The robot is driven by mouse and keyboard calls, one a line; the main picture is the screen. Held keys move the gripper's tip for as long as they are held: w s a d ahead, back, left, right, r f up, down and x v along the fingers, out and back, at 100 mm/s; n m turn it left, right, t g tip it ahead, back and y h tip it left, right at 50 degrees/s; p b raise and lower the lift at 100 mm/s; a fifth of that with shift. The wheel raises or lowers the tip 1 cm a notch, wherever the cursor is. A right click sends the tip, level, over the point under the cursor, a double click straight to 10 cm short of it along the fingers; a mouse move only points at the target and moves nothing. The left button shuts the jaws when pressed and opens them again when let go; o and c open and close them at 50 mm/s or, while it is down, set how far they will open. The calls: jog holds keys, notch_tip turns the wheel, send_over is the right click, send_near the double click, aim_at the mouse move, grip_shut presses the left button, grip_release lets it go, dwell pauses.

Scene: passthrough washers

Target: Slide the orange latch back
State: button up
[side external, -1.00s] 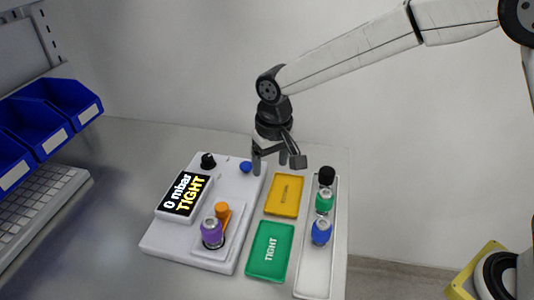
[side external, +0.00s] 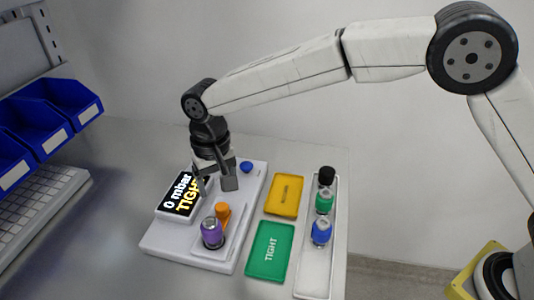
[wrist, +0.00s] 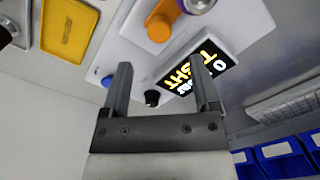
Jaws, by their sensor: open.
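The orange latch (side external: 223,211) sits on the white test station (side external: 172,243), just behind a purple fitting (side external: 212,232). In the wrist view the orange latch (wrist: 160,26) shows at the top, with the purple part (wrist: 196,4) cut off beside it. My gripper (side external: 215,192) is open and empty, above the station behind the latch and partly in front of the display (side external: 176,204). In the wrist view my gripper's two fingers (wrist: 159,70) point toward the station, apart from the latch. The display reads "0 mbar TIGHT" in the side view.
A blue button (side external: 246,167) and a black knob (wrist: 152,98) are on the station's far part. A yellow tray (side external: 285,195), a green tray (side external: 269,251) marked TIGHT and a white rack (side external: 315,270) with black, green and blue-topped parts stand to the right. Blue bins (side external: 70,101) are at left.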

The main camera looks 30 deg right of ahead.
aim_at(221, 206)
jog(key=shift+f, duration=3.4)
grip_shut()
